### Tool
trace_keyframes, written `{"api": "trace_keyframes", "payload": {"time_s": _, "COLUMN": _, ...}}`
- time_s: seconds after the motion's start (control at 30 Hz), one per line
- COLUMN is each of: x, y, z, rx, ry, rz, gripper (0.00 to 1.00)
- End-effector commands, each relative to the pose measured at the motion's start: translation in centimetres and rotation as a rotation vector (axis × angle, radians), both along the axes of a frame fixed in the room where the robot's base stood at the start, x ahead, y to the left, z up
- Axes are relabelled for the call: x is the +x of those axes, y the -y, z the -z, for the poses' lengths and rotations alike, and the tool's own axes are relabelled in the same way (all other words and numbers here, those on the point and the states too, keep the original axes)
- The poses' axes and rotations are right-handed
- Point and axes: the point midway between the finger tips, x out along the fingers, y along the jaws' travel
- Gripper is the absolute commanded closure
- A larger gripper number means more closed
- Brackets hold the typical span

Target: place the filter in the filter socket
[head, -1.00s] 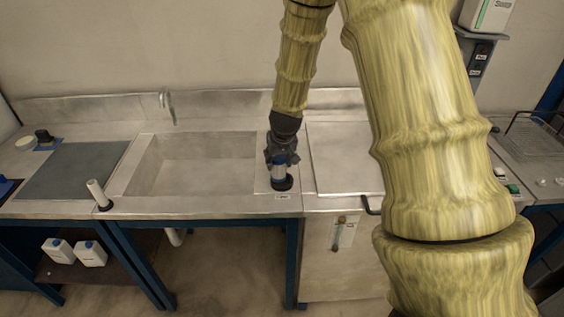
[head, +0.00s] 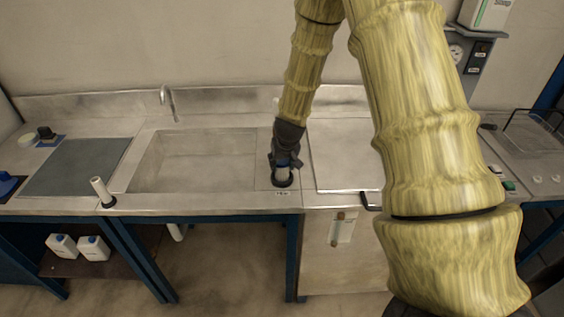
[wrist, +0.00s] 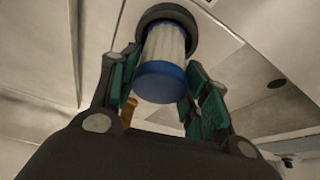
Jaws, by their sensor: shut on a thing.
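The filter (wrist: 165,50) is a white pleated cylinder with a blue end cap facing the wrist camera. In the head view the filter (head: 282,173) stands nearly upright. The filter socket (wrist: 192,35) is a dark round ring around the filter's far end; in the head view the socket (head: 283,182) is directly below the filter. The far end is hidden, so I cannot tell how deep it sits. My gripper (wrist: 158,95) has its teal-padded fingers on both sides of the filter, shut on it. In the head view my gripper (head: 284,163) is just above the socket.
The sink basin (head: 195,160) is left of the socket, with a tap (head: 167,97) behind it. A flat metal lid (head: 345,155) lies to the right. A small label (head: 283,193) is in front of the socket.

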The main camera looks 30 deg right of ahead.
Motion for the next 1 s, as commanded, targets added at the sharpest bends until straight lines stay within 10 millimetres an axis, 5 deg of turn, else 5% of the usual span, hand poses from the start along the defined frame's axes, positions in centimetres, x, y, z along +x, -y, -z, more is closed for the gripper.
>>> {"api": "trace_keyframes", "payload": {"time_s": 0.07, "x": 0.0, "y": 0.0, "z": 0.3, "rx": 0.0, "ry": 0.0, "rz": 0.0, "gripper": 0.81}}
{"api": "trace_keyframes", "payload": {"time_s": 0.1, "x": 0.0, "y": 0.0, "z": 0.2, "rx": 0.0, "ry": 0.0, "rz": 0.0, "gripper": 0.46}}
{"api": "trace_keyframes", "payload": {"time_s": 0.2, "x": 0.0, "y": 0.0, "z": 0.2, "rx": 0.0, "ry": 0.0, "rz": 0.0, "gripper": 0.32}}
{"api": "trace_keyframes", "payload": {"time_s": 0.67, "x": -0.1, "y": -0.1, "z": -0.4, "rx": -0.001, "ry": 0.001, "rz": -0.001, "gripper": 0.32}}
{"api": "trace_keyframes", "payload": {"time_s": 1.0, "x": -1.4, "y": -0.6, "z": -4.0, "rx": -0.001, "ry": 0.003, "rz": -0.001, "gripper": 0.32}}
